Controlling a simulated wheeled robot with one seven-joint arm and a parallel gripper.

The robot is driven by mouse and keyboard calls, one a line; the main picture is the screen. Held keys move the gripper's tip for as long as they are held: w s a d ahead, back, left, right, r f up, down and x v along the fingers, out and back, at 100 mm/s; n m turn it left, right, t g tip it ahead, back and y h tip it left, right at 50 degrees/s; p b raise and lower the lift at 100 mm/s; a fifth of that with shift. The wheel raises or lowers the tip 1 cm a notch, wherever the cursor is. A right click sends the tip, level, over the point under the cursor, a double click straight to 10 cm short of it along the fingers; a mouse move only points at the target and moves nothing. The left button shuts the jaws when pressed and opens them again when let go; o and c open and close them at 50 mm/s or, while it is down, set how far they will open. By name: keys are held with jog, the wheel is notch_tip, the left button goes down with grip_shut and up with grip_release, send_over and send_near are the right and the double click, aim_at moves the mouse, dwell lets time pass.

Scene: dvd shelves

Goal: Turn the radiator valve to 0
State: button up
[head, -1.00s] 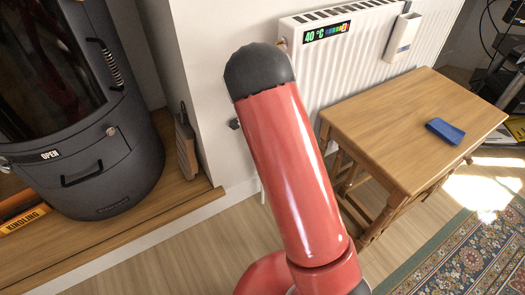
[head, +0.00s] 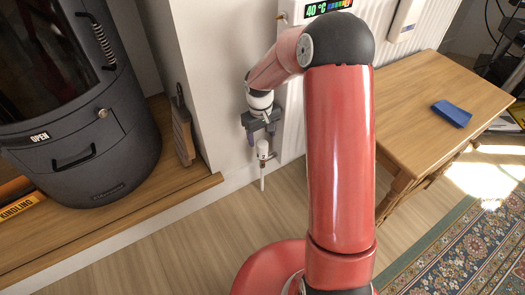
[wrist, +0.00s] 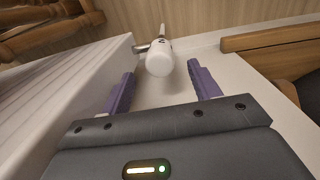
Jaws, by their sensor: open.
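The radiator valve (head: 263,150) is a small white knob on a pipe at the lower left corner of the white radiator (head: 293,133). It also shows in the wrist view (wrist: 160,58), ahead of the fingers and roughly centred between them. I cannot tell from these views whether the fingertips reach the knob's level.
A dark stove (head: 85,120) stands on a wooden ledge (head: 150,205) at left, with a brush (head: 182,130) against the wall. The floor (head: 215,245) below is clear.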

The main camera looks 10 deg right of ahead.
aim_at(262, 150)
jog(key=shift+f+n, duration=0.3)
jog(key=shift+f, duration=0.2)
notch_tip(262, 150, down, 7)
jog(key=shift+w+d+r+b, duration=0.1)
jog(key=shift+r+b, duration=0.05)
jog(key=shift+b, duration=0.6)
jog(key=c, duration=1)
